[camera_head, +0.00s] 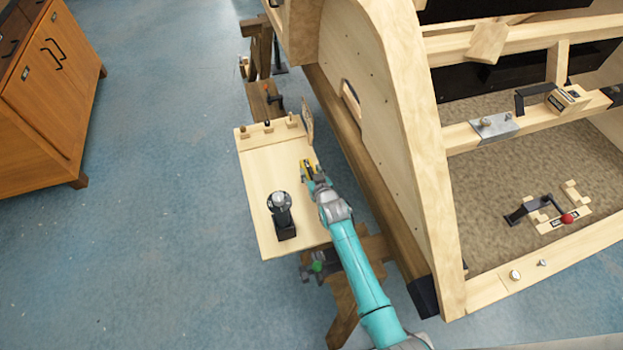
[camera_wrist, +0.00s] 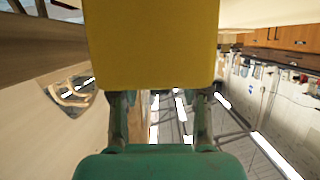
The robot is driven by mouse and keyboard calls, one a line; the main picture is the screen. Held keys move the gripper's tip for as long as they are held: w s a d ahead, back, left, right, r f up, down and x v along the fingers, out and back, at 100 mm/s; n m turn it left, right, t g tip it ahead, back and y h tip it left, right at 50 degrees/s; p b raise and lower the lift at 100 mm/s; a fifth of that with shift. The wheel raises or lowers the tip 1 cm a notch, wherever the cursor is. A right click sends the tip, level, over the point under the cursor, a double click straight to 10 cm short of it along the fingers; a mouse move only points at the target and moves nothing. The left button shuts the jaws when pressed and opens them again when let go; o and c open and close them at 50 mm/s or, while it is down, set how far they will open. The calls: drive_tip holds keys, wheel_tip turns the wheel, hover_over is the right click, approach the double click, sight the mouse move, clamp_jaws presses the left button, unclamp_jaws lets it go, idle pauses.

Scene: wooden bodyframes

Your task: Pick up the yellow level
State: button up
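The yellow level (camera_head: 306,169) shows in the head view as a small yellow and dark piece at the tip of my gripper (camera_head: 314,177), over the right part of the light wooden board. In the wrist view, the level (camera_wrist: 152,45) is a large plain yellow block filling the upper middle. The two fingers of my gripper (camera_wrist: 160,108) stand apart and reach up to its lower edge. The level hides the fingertips, so I cannot tell if they press on it.
The wooden board (camera_head: 262,185) also bears a dark tool with a round silver top (camera_head: 279,202) and pegs at its far end. A large curved wooden frame (camera_head: 385,130) stands close on the right. A wooden cabinet (camera_head: 50,90) is far left, with open floor between.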

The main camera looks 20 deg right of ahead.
clamp_jaws()
